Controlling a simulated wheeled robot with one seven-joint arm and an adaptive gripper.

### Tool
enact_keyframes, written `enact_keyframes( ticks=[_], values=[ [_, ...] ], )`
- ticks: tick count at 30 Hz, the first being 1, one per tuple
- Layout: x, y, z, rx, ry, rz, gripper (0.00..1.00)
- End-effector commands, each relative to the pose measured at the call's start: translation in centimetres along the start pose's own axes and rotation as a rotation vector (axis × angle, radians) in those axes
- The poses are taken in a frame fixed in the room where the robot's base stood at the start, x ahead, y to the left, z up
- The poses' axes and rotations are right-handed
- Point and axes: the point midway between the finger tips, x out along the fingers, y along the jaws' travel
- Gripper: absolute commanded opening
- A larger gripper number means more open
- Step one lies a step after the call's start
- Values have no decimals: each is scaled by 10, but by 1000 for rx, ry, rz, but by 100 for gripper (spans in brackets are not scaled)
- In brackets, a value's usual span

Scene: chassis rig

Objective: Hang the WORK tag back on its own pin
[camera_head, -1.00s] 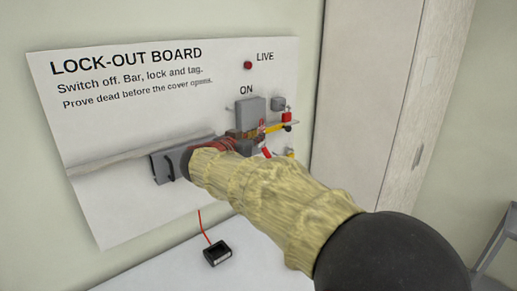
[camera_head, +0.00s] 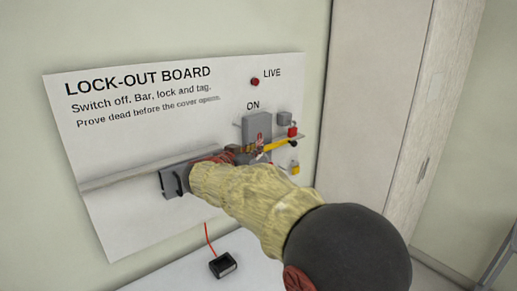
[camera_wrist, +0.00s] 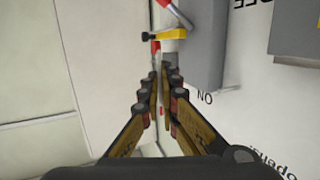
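No tag with readable WORK lettering shows in either view. My gripper (camera_head: 245,151) is at the switch on the lock-out board (camera_head: 120,150), its fingers partly hidden by my arm. In the wrist view my gripper (camera_wrist: 163,76) has its fingertips close together with a narrow gap. Small pale and red bits show between the fingers; I cannot tell whether they are held or behind. A yellow bar (camera_head: 277,146) with a black end lies just beyond the fingertips. It also shows in the wrist view (camera_wrist: 168,36). The pins are too small to tell apart.
The grey switch box (camera_head: 257,126) is marked ON, below a red LIVE lamp (camera_head: 255,82). A red piece (camera_head: 292,131) and a yellow padlock (camera_head: 295,168) are at the right. A black device (camera_head: 223,264) with a red lead lies on the white surface below. A tall cabinet (camera_head: 375,100) stands right.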

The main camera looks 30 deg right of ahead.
Motion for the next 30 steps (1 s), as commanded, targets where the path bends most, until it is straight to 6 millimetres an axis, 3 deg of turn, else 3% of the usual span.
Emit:
enact_keyframes(
  ticks=[30],
  values=[
    [16,-40,-5,0,0,0,0]
  ],
)
